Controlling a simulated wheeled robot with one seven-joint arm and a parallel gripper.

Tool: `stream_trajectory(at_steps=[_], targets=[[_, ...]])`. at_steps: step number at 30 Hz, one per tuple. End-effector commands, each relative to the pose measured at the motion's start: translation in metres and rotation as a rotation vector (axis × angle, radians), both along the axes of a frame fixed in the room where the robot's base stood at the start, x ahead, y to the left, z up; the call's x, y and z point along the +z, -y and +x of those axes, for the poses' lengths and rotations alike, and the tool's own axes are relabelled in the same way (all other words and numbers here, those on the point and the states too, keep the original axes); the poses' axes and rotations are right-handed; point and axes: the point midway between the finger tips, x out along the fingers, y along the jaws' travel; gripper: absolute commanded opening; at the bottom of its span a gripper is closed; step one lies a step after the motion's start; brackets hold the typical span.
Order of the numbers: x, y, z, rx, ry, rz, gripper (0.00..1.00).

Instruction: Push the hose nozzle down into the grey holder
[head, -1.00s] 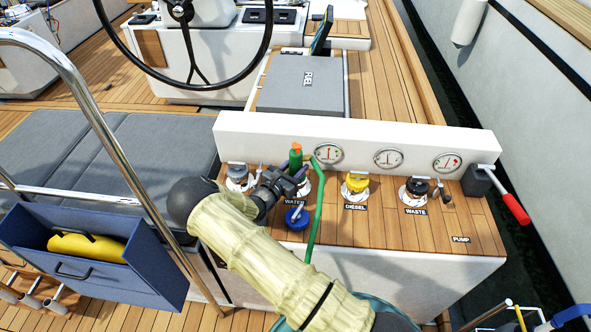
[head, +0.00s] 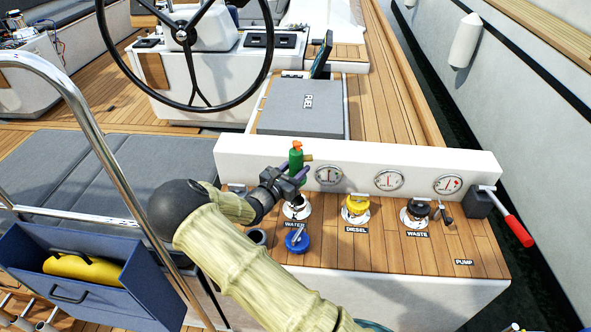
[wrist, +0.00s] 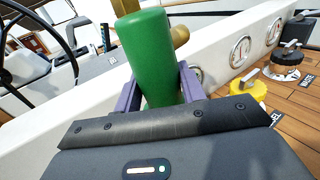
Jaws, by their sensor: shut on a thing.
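The green hose nozzle (head: 296,161) with an orange top is upright, raised above the open WATER filler (head: 297,210). My gripper (head: 294,176) is shut on it. In the wrist view the nozzle's green body (wrist: 152,60) stands between my purple fingers (wrist: 157,90), with a brass part (wrist: 181,36) behind it. A grey, open-topped cup that looks like the holder (head: 257,236) is set in the deck, left of the blue cap and beside my arm. The nozzle is up and to the right of it, apart from it. The nozzle's lower end is hidden by my gripper.
A blue cap (head: 297,240) lies on the deck by the WATER label. The yellow DIESEL cap (head: 356,207) and black WASTE cap (head: 417,212) are to the right. A white gauge panel (head: 465,160) stands close behind. A red-handled lever (head: 518,229) is at the right.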

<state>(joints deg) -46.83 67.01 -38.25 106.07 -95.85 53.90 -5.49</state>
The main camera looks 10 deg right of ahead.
Motion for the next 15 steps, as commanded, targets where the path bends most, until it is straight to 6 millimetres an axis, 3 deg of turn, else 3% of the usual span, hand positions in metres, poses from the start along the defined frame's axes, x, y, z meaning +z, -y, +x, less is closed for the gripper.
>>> stream_trajectory(at_steps=[7,15], targets=[[0.003,0.0,0.0,0.0,0.003,-0.002,0.0],[0.021,0.0,0.0,0.0,0.003,-0.002,0.0]])
